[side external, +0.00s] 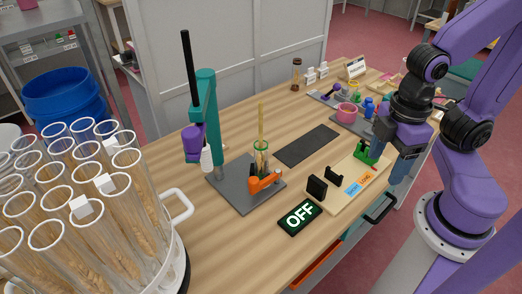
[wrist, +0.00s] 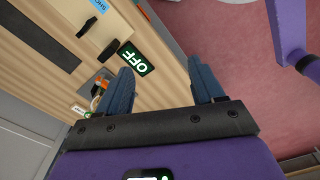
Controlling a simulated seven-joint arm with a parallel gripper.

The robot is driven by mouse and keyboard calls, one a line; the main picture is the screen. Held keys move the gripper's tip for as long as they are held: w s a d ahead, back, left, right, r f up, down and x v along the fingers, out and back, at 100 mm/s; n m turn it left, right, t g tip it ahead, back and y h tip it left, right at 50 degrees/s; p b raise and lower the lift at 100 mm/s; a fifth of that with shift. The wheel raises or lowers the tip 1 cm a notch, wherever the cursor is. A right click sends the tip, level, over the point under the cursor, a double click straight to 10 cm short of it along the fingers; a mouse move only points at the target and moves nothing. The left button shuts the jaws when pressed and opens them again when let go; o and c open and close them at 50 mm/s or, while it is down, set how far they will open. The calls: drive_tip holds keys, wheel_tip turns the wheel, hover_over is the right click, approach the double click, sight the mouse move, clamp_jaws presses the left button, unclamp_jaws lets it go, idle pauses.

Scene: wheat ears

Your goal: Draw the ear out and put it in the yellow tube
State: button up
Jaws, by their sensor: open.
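A thin straw-coloured ear or stalk (side external: 261,125) stands upright in a small green-rimmed glass tube (side external: 261,158) on a grey base plate. An orange clamp (side external: 265,182) sits at the foot of this tube; it shows small in the wrist view (wrist: 98,92). My gripper (side external: 399,175) is at the right, past the table's front edge and well apart from the stalk. In the wrist view its blue fingers (wrist: 163,80) are spread with nothing between them.
An OFF sign (side external: 300,216) and a wooden board with black holders (side external: 345,187) lie between stalk and gripper. A dark mat (side external: 307,145) lies flat, with small coloured items behind.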

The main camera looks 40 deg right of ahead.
drive_tip(key=c, duration=0.5)
wheel_tip(320, 180, up, 12)
drive_tip(key=r+n, duration=0.1)
drive_tip(key=n, duration=0.5)
hover_over(261, 116)
drive_tip(key=f, duration=1.7)
drive_tip(key=shift+w+d+f, duration=0.15)
drive_tip(key=shift+w+f, duration=0.1)
drive_tip(key=shift+f, duration=0.15)
clamp_jaws()
drive_tip(key=shift+r, duration=0.55)
idle(1.9)
